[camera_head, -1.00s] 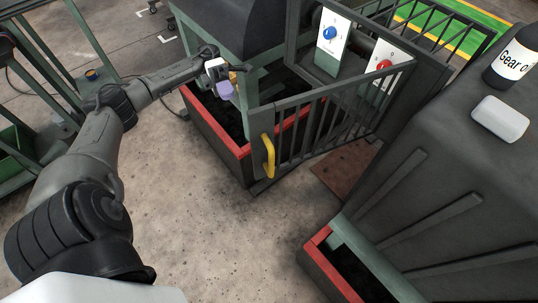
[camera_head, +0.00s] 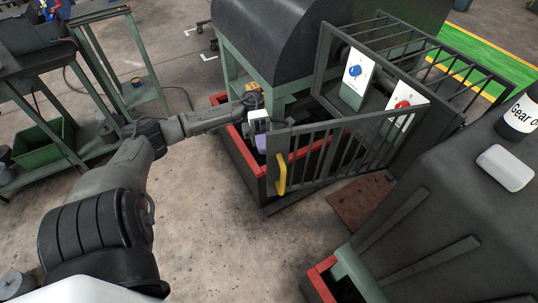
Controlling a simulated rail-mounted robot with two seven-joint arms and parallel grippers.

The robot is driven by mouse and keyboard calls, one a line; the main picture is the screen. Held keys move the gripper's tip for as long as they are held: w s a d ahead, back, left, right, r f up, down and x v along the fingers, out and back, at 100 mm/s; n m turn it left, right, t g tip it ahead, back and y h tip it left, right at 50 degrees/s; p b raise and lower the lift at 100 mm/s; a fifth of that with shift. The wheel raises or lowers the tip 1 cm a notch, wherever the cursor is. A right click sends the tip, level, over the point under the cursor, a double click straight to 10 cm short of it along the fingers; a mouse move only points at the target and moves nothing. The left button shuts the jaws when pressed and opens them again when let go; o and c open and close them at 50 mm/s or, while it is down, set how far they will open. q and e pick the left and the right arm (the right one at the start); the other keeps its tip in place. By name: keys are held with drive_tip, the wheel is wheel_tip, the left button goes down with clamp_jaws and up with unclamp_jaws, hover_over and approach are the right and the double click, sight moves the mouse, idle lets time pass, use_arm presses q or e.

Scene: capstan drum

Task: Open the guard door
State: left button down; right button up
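The guard door (camera_head: 343,145) is a dark barred panel, swung partly out from its frame on the right. Its yellow handle (camera_head: 281,174) is at the door's free left end. My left gripper (camera_head: 262,142) is just left of the door's free edge, above the red-rimmed tray. It looks apart from the yellow handle. Its fingers are small and partly hidden, so I cannot tell whether they are open. My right gripper is not in view.
A panel with a blue knob (camera_head: 355,71) and one with a red knob (camera_head: 402,104) stand behind the door. A dark cabinet at right carries a gear oil bottle (camera_head: 520,112) and a white block (camera_head: 505,167). Floor in front of the handle is clear.

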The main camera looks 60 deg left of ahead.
sight(269, 159)
use_arm(q)
drive_tip(key=d, duration=0.3)
drive_tip(key=s+d, duration=0.1)
drive_tip(key=d, duration=0.1)
drive_tip(key=shift+p, duration=0.35)
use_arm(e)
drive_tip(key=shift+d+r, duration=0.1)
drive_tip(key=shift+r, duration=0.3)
